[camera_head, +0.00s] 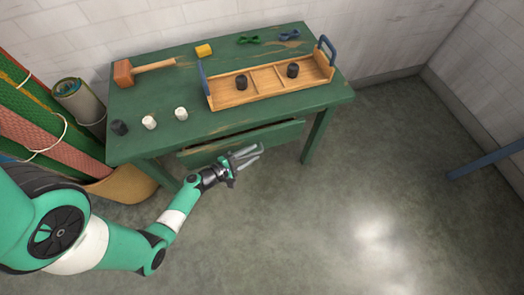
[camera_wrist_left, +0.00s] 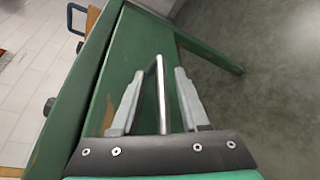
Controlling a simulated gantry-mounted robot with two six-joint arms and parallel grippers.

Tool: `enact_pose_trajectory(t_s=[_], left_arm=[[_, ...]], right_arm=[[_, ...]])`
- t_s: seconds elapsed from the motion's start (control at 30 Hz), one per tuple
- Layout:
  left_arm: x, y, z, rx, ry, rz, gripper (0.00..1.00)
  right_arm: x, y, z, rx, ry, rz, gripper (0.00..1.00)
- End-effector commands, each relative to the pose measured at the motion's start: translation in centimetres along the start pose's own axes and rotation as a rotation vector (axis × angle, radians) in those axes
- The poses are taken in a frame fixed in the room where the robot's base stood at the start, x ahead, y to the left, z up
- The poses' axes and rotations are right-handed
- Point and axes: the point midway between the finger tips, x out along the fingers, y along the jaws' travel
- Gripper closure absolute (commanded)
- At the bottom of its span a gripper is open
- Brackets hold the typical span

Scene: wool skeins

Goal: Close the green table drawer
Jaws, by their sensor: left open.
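The green table (camera_head: 150,92) stands against the wall, with a green drawer (camera_head: 285,132) under its front edge. The drawer front sits a little forward of the tabletop edge; how far it is out is hard to tell. In the left wrist view the drawer front (camera_wrist_left: 130,58) fills the middle, and a thin metal handle (camera_wrist_left: 161,95) stands out from it. My left gripper (camera_head: 247,154) is at the drawer front, open. In its wrist view the fingers (camera_wrist_left: 159,76) lie on either side of the handle, apparently not pressing it. My right gripper is not in view.
On the tabletop are a wooden tray (camera_head: 233,97) with blue handles, a mallet (camera_head: 140,70), a yellow block (camera_head: 204,50), and several small black and white cylinders. Rolled textiles (camera_head: 45,125) stand left of the table.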

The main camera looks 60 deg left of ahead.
Motion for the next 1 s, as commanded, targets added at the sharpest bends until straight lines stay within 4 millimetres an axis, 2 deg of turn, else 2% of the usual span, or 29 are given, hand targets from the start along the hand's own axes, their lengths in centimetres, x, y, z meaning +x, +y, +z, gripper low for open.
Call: enact_pose_trajectory(t_s=[0.27,0.5,1.0], left_arm=[[0.07,0.0,-0.11,0.0,0.003,0.001,0.57],[0.07,0.01,-0.1,0.0,0.002,0.001,1.0],[0.07,0.01,-0.08,0.0,0.002,0.001,1.0]], right_arm=[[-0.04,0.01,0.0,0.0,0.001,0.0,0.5],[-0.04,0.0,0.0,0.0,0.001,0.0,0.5],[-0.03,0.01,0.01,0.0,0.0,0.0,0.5]])
